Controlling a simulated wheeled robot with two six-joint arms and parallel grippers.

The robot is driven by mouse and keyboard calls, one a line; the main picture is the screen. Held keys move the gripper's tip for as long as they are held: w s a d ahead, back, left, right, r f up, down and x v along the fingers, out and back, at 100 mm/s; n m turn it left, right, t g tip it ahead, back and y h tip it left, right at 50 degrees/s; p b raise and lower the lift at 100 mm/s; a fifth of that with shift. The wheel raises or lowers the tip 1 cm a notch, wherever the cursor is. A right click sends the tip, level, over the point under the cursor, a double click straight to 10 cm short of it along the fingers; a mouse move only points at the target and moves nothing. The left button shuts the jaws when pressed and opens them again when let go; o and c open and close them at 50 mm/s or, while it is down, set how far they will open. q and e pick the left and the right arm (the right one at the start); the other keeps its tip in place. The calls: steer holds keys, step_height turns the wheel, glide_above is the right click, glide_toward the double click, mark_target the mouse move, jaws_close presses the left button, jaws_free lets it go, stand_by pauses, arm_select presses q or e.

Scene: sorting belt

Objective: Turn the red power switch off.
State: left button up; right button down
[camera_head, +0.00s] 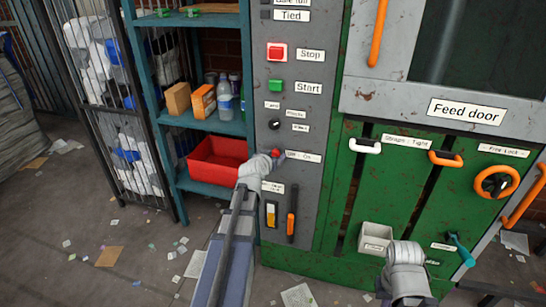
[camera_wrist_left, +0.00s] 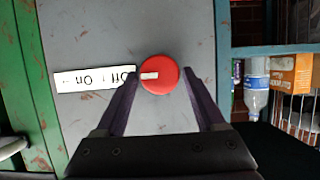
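The red power switch is a round red knob (camera_wrist_left: 164,84) with a white mark, on the grey control panel. In the wrist view the mark lies level, on the side nearer the "Off - On" label (camera_wrist_left: 90,79). In the head view the knob (camera_head: 277,153) is small and partly hidden by my left wrist. My left gripper (camera_wrist_left: 160,76) is open, with one dark fingertip on each side of the knob. I cannot tell whether the fingers touch it. Part of my right arm shows at the bottom right of the head view, but its gripper does not.
Above the switch are a red Stop button (camera_head: 277,52), a green Start button (camera_head: 276,86) and a black knob (camera_head: 274,125). Below are an orange-handled lever (camera_head: 291,225) and a yellow switch (camera_head: 271,212). A red bin (camera_head: 216,160) stands on the shelf to the left.

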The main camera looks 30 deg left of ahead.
arm_select(q)
steer(key=c, duration=1)
steer(key=shift+s+a+f+n+t+h+b, duration=0.15)
steer(key=shift+n+t+h+b, duration=0.75)
steer(key=shift+n+b, duration=1.05)
steer(key=shift+a+f+n+t+h+b, duration=0.25)
steer(key=shift+n+t+h+b, duration=0.7)
steer(key=shift+n, duration=1.55)
steer(key=shift+s+a+f+n+t+h+b, duration=0.2)
steer(key=shift+n+t+h+b, duration=0.6)
steer(key=shift+n+b, duration=1.3)
steer(key=shift+w+d+n+g+h, duration=0.1)
steer(key=shift+w+n+g+h, duration=0.05)
steer(key=shift+n+g+h, duration=0.15)
steer(key=o, duration=1.3)
